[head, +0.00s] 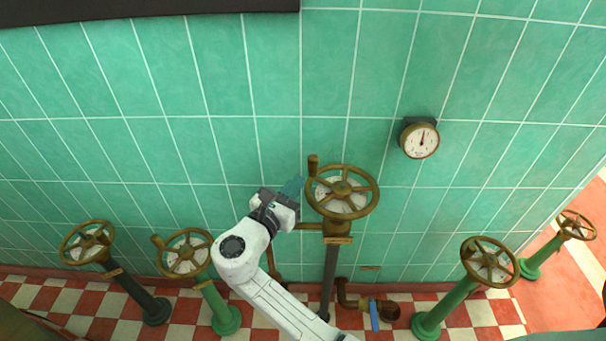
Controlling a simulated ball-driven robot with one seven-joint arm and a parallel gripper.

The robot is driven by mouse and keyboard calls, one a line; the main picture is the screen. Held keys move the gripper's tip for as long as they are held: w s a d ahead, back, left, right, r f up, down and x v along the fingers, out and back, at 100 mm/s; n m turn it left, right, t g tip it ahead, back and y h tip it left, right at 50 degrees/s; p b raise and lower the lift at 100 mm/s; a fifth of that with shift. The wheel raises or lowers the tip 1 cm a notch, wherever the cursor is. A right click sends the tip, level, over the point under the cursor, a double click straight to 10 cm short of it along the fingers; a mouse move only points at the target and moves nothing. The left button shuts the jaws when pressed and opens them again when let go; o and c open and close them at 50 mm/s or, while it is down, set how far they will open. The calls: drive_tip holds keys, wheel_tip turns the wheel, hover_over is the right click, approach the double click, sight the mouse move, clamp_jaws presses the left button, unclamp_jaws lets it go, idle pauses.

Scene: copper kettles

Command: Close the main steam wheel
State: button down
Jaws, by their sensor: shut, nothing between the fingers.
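A large brass handwheel (371,205) stands in the middle on a dark post, with a pale dial under its spokes and an upright knob (313,165) at its upper left rim. A small label plate sits below it, too small to read, so I cannot confirm its name. My gripper (295,186) is at the left of this wheel, close to its rim and below the knob. The gripper is shut and holds nothing. Whether its fingertips touch the rim I cannot tell.
Other brass handwheels stand at far left (66,250), left (160,262), right (513,268) and far right (590,226). A round gauge (421,140) hangs on the green tiled wall. A pipe with a blue-handled valve (374,315) lies low. The wall above the middle wheel is clear.

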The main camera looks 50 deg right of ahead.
sight(310, 168)
drive_tip(key=shift+w+d, duration=0.15)
drive_tip(key=shift+d, duration=0.75)
drive_tip(key=shift+w+d, duration=0.1)
drive_tip(key=shift+d, duration=0.75)
drive_tip(key=shift+w+d+m+g, duration=0.25)
drive_tip(key=shift+d+m+g, duration=0.25)
drive_tip(key=shift+d+g, duration=0.25)
drive_tip(key=shift+g, duration=0.25)
